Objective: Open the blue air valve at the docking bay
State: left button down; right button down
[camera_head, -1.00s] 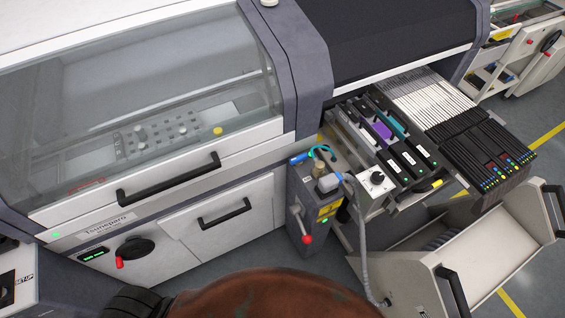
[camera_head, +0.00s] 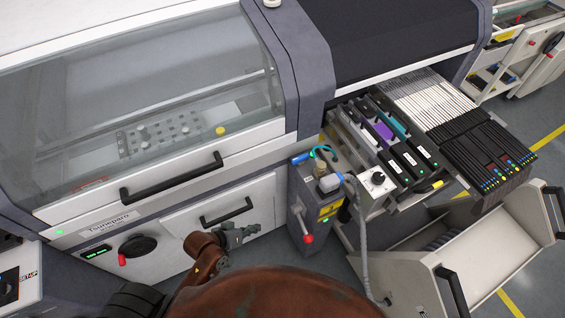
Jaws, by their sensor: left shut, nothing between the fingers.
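The blue air valve (camera_head: 300,158) is a small blue handle at the top left of the grey docking bay unit (camera_head: 304,190). A blue-green hose curves away from it to the right. My left gripper (camera_head: 252,231) is shut and empty. It appears in front of the white cabinet door, below and to the left of the valve and apart from it. My right gripper is not in view.
A red-knobbed lever (camera_head: 307,238) stands out from the front of the docking unit. A grey cable (camera_head: 364,240) hangs to its right. The white trolley bin (camera_head: 480,255) is at the lower right. Black door handles (camera_head: 226,212) project from the machine front.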

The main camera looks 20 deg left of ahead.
aim_at(300, 159)
pick_arm(q)
jog(key=w+d+r+n+t+h, duration=0.35)
jog(key=w+r, duration=0.25)
jog(key=w, duration=0.2)
jog(key=w+a+r+n+t, duration=0.4)
jog(key=w+r+n+t, duration=0.1)
jog(key=w+n, duration=0.2)
jog(key=shift+w+a+n+y, duration=0.15)
jog(key=shift+w+n+y, duration=0.2)
jog(key=shift+n, duration=0.1)
jog(key=shift+r, duration=0.1)
jog(key=p+x, duration=0.1)
jog(key=x, duration=0.9)
jog(key=shift+s+p, duration=0.1)
jog(key=shift+p, duration=0.25)
